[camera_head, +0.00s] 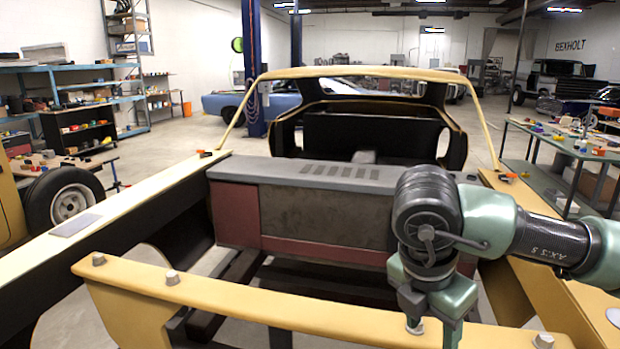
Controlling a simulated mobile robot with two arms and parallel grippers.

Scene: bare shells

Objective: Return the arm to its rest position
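My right arm comes in from the right edge, green with a dark forearm section. Its dark round wrist joint hangs over the right part of the engine bay. My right gripper (432,318) points down over the front yellow crossbar, at the bottom of the view. My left arm and gripper are not in view.
A yellow bare car shell (140,190) surrounds the arm. Its front crossbar (230,300) with bolts runs below, and a red and grey box-shaped firewall (310,215) stands behind. A workbench (560,148) with parts is at right, shelves (95,85) at left. Open air lies left of the arm.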

